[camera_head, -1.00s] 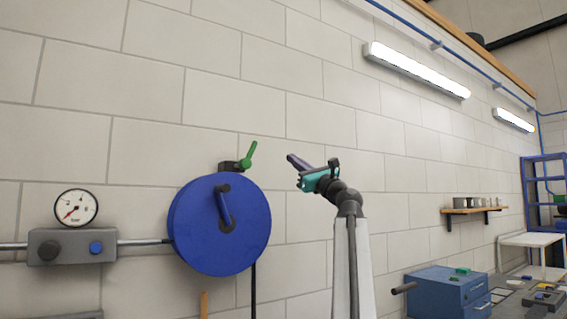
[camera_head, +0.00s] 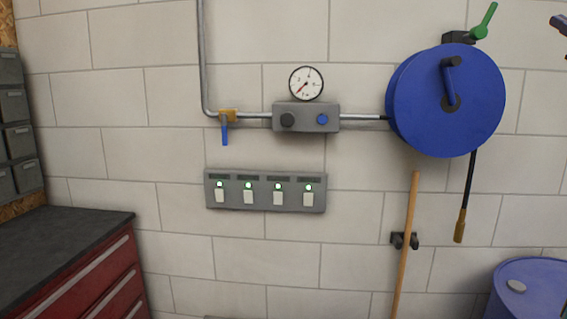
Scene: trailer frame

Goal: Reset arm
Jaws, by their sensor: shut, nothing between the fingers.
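The rest of the arm is outside the picture.
A pressure gauge (camera_head: 306,83) sits on a grey regulator (camera_head: 305,118). Below is a switch panel (camera_head: 265,191) with lit green lamps. A blue-handled valve (camera_head: 226,132), red cabinet (camera_head: 100,275), wooden pole (camera_head: 405,245) and blue barrel (camera_head: 535,285) also show.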

